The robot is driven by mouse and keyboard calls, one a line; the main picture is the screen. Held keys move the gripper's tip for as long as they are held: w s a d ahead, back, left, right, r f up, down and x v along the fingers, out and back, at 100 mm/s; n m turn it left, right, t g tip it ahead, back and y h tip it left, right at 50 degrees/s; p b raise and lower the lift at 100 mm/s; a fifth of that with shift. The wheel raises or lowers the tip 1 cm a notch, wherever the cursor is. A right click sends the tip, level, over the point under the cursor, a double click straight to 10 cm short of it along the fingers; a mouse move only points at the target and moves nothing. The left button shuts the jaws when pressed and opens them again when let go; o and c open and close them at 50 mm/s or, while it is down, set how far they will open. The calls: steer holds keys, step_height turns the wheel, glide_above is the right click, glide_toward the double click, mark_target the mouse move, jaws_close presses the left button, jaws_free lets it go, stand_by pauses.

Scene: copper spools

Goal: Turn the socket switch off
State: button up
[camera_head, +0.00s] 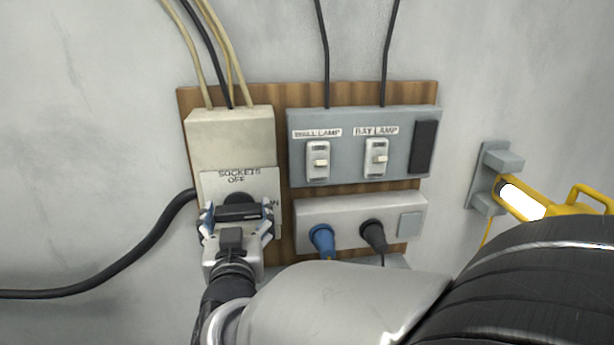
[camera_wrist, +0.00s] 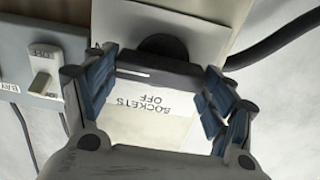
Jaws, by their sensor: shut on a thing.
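Part of an ON mark shows at the plate's right. My gripper (camera_head: 238,213) is in front of the plate, with its blue-padded fingers either side of the knob's dark bar, shut on it. In the wrist view the bar (camera_wrist: 150,72) lies crosswise between my fingers (camera_wrist: 155,90), with the round dark knob base behind it. The OFF label shows upside down there. My gripper hides the lower plate in the head view.
A grey panel (camera_head: 345,170) to the right carries the wall lamp switch (camera_head: 318,161) and bay lamp switch (camera_head: 376,158). Below it, a socket box (camera_head: 345,208) holds a blue plug (camera_head: 322,238) and a black plug (camera_head: 373,234). A yellow lamp (camera_head: 545,208) is at far right.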

steer(key=n+p, duration=0.3)
steer(key=n, duration=0.1)
steer(key=shift+a+r+n, duration=0.1)
steer(key=shift+a+n, duration=0.05)
steer(key=shift+n, duration=0.15)
steer(key=n+p, duration=0.2)
steer(key=n, duration=0.1)
steer(key=shift+n+p, duration=0.3)
steer(key=shift+p, duration=0.05)
steer(key=n+p, duration=0.3)
steer(key=n, duration=0.2)
steer(key=shift+a, duration=0.1)
steer(key=shift+f+n+p, duration=0.15)
steer(key=shift+n+p, duration=0.45)
steer(key=shift+n, duration=0.55)
steer(key=shift+f+n+p, duration=0.15)
steer(key=shift+n+p, duration=0.4)
steer(key=shift+n, duration=0.6)
steer(key=o, duration=1)
steer(key=shift+f, duration=0.1)
steer(key=shift+o, duration=0.2)
